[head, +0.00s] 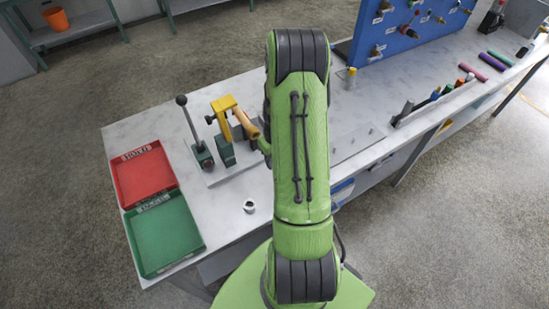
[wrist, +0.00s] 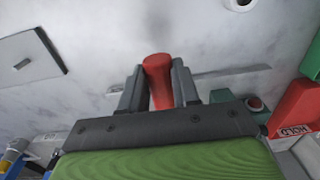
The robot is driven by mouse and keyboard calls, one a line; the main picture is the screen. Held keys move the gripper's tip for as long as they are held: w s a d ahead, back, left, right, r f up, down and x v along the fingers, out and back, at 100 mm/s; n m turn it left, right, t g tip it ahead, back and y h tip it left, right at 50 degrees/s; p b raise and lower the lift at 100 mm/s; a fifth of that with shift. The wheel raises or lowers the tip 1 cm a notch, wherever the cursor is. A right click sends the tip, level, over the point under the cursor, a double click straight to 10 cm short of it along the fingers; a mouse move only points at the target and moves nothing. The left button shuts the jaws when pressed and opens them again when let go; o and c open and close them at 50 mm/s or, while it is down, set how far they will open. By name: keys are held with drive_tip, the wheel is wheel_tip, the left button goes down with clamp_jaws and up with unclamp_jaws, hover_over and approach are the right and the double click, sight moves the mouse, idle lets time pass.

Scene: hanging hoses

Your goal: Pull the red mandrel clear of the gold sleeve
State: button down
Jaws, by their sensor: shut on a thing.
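The red mandrel (wrist: 158,80) is between the two dark fingers of my gripper (wrist: 158,88) in the wrist view. My gripper is shut on it, with its rounded end showing toward the fingertips. The gold sleeve (head: 244,122) is a tan-gold tube by the yellow clamp (head: 224,108) on the bench fixture in the head view, left of my arm. No mandrel shows at the visible end of the sleeve. My green arm hides my gripper and the mandrel in the head view. I cannot make out the sleeve in the wrist view.
A black-knobbed lever (head: 190,125) stands left of the clamp. A red tray (head: 143,174) and a green tray (head: 166,235) lie at the bench's left end. A small white cup (head: 249,206) stands near the front. A blue pegboard (head: 405,30) stands behind right.

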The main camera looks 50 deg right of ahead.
drive_tip(key=s+r, duration=0.1)
drive_tip(key=s+r+p, duration=0.1)
drive_tip(key=s+r, duration=0.1)
drive_tip(key=shift+a, duration=0.4)
drive_tip(key=shift+d, duration=0.1)
